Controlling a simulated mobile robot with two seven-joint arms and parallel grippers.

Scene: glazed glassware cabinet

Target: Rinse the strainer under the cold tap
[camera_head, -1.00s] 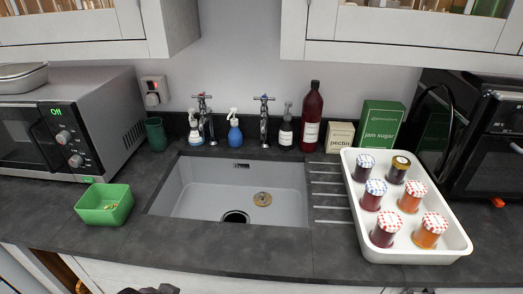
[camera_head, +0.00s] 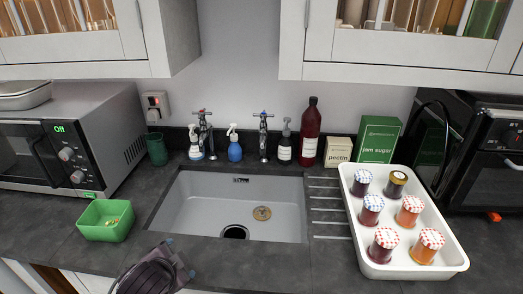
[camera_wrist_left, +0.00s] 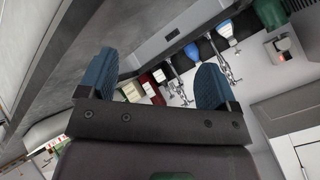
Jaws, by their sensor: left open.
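A small round brass-coloured disc, which looks like the strainer (camera_head: 262,213), lies on the floor of the grey sink (camera_head: 205,205), right of and behind the dark drain hole (camera_head: 236,232). The cold tap (camera_head: 263,135), with a blue mark on top, stands behind the sink. The hot tap (camera_head: 205,130), with a red mark, is to its left. My left gripper (camera_head: 181,257) is at the sink's front left edge, apart from the strainer. In the left wrist view its blue-padded fingers (camera_wrist_left: 155,72) are spread with nothing between them. My right gripper is not in view.
A green tub (camera_head: 106,220) sits left of the sink, in front of the microwave (camera_head: 70,145). Several bottles line the back. A white tray (camera_head: 372,262) of jam jars stands right of the drainer grooves. Cabinets overhang the back. The sink is otherwise empty.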

